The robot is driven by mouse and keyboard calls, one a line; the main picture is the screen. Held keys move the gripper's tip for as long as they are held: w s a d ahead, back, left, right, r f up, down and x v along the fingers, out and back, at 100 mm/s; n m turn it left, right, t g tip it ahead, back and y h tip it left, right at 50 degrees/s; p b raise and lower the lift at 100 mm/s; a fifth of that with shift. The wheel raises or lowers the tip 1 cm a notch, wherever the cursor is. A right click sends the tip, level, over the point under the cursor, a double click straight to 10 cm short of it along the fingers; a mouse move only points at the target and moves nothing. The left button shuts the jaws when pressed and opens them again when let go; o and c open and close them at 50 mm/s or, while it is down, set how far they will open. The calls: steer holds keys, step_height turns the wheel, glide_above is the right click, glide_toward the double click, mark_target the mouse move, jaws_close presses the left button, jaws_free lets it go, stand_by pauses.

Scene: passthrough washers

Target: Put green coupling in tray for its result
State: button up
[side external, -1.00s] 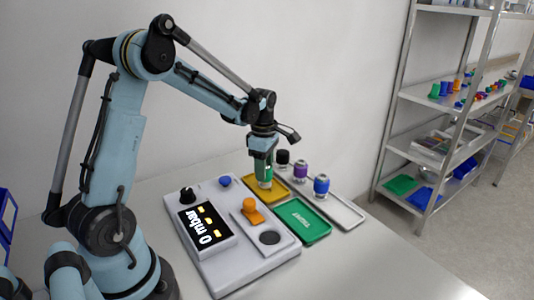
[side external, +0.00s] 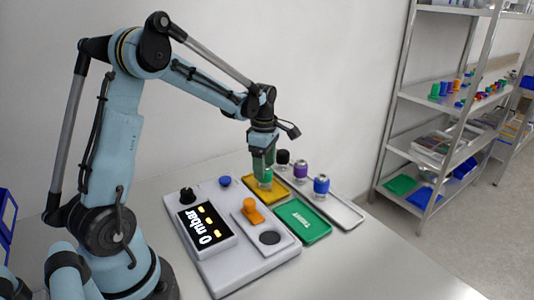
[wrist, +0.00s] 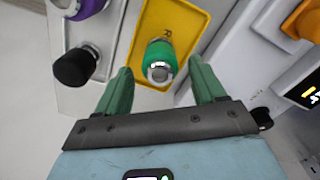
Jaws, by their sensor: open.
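The green coupling (wrist: 160,58) stands in the yellow tray (wrist: 197,22), between my gripper's spread fingers in the wrist view. My gripper (wrist: 160,88) is open, with a gap to the coupling on each side. In the side external view my gripper (side external: 264,172) is low over the yellow tray (side external: 282,192), with the green coupling (side external: 265,178) at its fingertips. The green tray (side external: 303,222) lies in front of the yellow one and is empty.
A white tray (side external: 345,214) holds a black (side external: 283,157), a purple (side external: 301,167) and a blue coupling (side external: 321,186). A test device (side external: 250,262) with a display reading 0 mbar (side external: 205,228), an orange part (side external: 249,205) and knobs stands left of the trays. The table's front is clear.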

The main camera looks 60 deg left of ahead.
step_height(320, 180, up, 10)
steer(key=s+d+m+t, duration=0.2)
steer(key=d+m, duration=0.3)
steer(key=m, duration=0.3)
steer(key=s+d+f+m+t, duration=0.1)
steer(key=s+d+m+t, duration=0.1)
steer(key=s+d+m, duration=0.3)
steer(key=s+d+m+t, duration=0.3)
steer(key=d+m, duration=0.3)
steer(key=m, duration=0.5)
steer(key=shift+s+d+f+m, duration=0.2)
steer(key=shift+s+m, duration=0.15)
steer(key=shift+m, duration=0.05)
